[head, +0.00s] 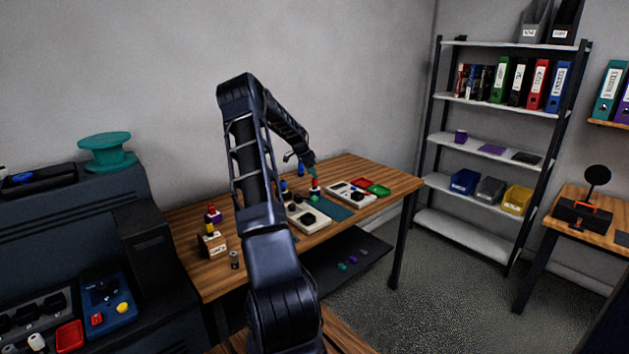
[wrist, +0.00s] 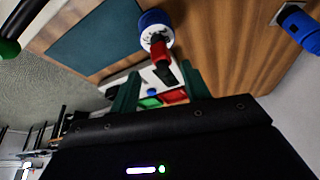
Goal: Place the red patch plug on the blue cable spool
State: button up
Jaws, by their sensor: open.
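The red patch plug (wrist: 163,72) stands on the white face of the blue cable spool (wrist: 152,20) in the wrist view. The plug's dark end points toward my gripper. In the head view, the small red plug (head: 315,184) shows on the table just below my gripper (head: 313,172); the spool there is too small to make out well. In the wrist view, my gripper (wrist: 160,73) is open, with one green finger on each side of the plug's end. I cannot tell whether either finger touches it.
A teal mat (head: 345,212) lies on the wooden table (head: 395,185). Another blue cylinder (wrist: 299,27) is at the wrist view's right edge.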

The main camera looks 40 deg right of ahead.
jog(key=s+a+r+n+t+y, duration=0.25)
jog(key=a+r+n, duration=0.25)
jog(key=a+r, duration=1.35)
jog(key=s+a+r+n+t, duration=0.1)
jog(key=s+a+r+n, duration=0.2)
jog(key=a, duration=0.6)
jog(key=s+a+r+n, duration=0.25)
jog(key=s+a, duration=0.25)
jog(key=a, duration=0.4)
jog(key=s+a+f+n+t+y, duration=0.1)
jog(key=s+a+n, duration=0.9)
jog(key=s+a, duration=1.2)
jog(key=s+t, duration=0.1)
jog(key=s, duration=0.3)
jog(key=shift+s+a+y, duration=0.15)
jog(key=shift+a+y, duration=0.2)
jog(key=shift+n, duration=0.25)
